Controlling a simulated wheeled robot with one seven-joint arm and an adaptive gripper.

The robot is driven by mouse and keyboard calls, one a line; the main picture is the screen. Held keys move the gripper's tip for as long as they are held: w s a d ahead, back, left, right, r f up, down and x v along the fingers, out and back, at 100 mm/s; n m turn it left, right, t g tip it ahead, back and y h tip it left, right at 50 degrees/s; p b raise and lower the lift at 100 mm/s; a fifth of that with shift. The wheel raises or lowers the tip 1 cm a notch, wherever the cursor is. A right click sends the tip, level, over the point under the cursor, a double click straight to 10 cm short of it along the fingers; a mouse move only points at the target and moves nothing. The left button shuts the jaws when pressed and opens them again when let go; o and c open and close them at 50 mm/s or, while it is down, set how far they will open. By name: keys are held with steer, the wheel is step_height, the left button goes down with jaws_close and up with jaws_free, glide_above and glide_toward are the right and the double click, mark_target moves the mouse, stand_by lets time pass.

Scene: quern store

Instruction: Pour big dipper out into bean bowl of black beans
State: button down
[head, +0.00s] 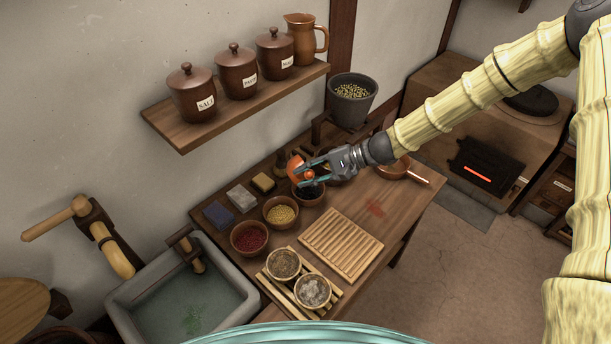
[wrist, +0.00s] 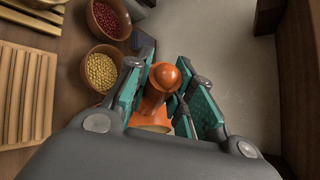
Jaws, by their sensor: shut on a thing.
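The orange dipper (head: 295,168), with a round knob, is held in my gripper (head: 309,173) above the table. In the wrist view the dipper (wrist: 153,107) sits between the two teal finger pads of my gripper (wrist: 168,80), its wide end toward the palm. It looks tilted; I cannot tell what is in it. The brown bean bowl (head: 311,201) with black beans (head: 308,191) stands on the table just below my gripper, partly covered by it. The black-bean bowl is not visible in the wrist view.
Bowls of yellow beans (head: 281,213) and red beans (head: 249,238) stand at the lower left. A ridged board (head: 327,245) lies in front. A grey bucket (head: 350,100) of pale beans stands behind, a copper-coloured pan (head: 395,172) to the right. A stone sink (head: 128,308) adjoins the table.

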steer(key=shift+w+d+r+m+y+b, duration=0.15)
steer(key=shift+w+d+r+y+b, duration=0.1)
steer(key=shift+d+y+b, duration=0.25)
steer(key=shift+w+d+r+m+y+b, duration=0.15)
steer(key=shift+w+d+m+y+b, duration=0.05)
steer(key=shift+d+y+b, duration=0.3)
steer(key=shift+w+d+r+m+y+b, duration=0.15)
steer(key=shift+w+d+r+y+b, duration=0.1)
steer(key=shift+d+y+b, duration=0.25)
stand_by(0.6)
steer(key=shift+w+d+r+m+g+y+b, duration=0.1)
steer(key=shift+w+d+m+g+y+b, duration=0.2)
steer(key=shift+d+y+b, duration=0.55)
steer(key=shift+w+d+r+m+g+y+b, duration=0.15)
steer(key=shift+w+d+y+b, duration=0.25)
steer(key=shift+b, duration=0.75)
stand_by(0.3)
steer(key=shift+d, duration=0.2)
stand_by(0.3)
stand_by(1.2)
